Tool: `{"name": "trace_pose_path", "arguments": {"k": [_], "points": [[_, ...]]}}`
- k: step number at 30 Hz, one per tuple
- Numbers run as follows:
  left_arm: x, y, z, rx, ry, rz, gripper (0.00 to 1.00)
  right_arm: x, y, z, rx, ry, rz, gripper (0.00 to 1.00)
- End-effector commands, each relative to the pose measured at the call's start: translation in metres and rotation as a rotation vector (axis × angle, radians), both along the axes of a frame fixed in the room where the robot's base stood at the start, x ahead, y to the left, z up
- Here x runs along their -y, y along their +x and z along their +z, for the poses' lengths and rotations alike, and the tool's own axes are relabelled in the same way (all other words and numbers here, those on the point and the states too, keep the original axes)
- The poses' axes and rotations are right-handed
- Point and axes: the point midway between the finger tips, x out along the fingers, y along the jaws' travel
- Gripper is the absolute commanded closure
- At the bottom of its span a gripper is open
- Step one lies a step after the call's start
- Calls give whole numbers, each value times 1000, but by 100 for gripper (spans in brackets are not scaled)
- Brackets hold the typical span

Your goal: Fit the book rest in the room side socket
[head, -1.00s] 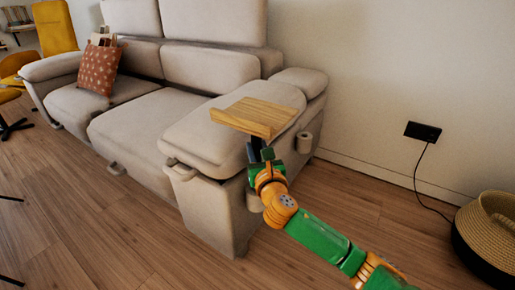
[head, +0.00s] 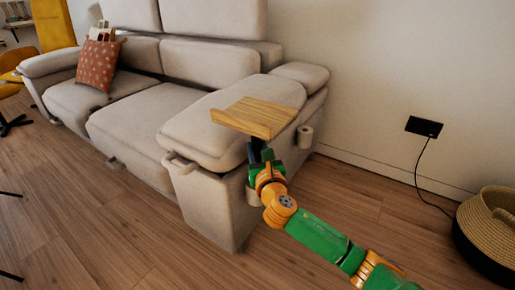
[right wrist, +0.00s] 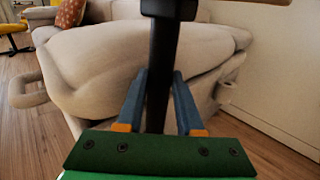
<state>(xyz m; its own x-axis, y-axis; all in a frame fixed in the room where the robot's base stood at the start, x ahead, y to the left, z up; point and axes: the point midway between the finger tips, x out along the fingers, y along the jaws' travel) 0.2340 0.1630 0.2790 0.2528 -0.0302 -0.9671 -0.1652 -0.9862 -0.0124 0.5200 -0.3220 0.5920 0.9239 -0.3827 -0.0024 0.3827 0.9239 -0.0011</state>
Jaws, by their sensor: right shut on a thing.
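The book rest (head: 253,116) is a light wooden board with a raised lip on top of a dark post. My right gripper (head: 266,165) is shut on that post, which also shows between the blue fingers in the right wrist view (right wrist: 158,75). The board is held above the sofa's near armrest end, roughly level. A second one (head: 305,136) is farther back, nearer the wall. The post's lower end is hidden. My left gripper is not in view.
The beige sofa (head: 190,130) fills the middle, with a loop (head: 180,163) at its front corner and a patterned cushion (head: 98,66). A woven basket (head: 490,230) and a wall outlet with a cable (head: 424,126) are at right. Wooden floor in front is clear.

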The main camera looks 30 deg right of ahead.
Motion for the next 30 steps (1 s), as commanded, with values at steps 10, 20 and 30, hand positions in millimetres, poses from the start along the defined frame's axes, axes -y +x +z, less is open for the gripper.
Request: {"name": "trace_pose_path", "arguments": {"k": [10,20,30], "points": [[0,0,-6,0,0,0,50,0,0,-9,1,0,0,100],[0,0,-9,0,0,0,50,0,0,-14,1,0,0,51],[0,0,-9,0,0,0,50,-1,0,-14,1,1,3,29]]}}
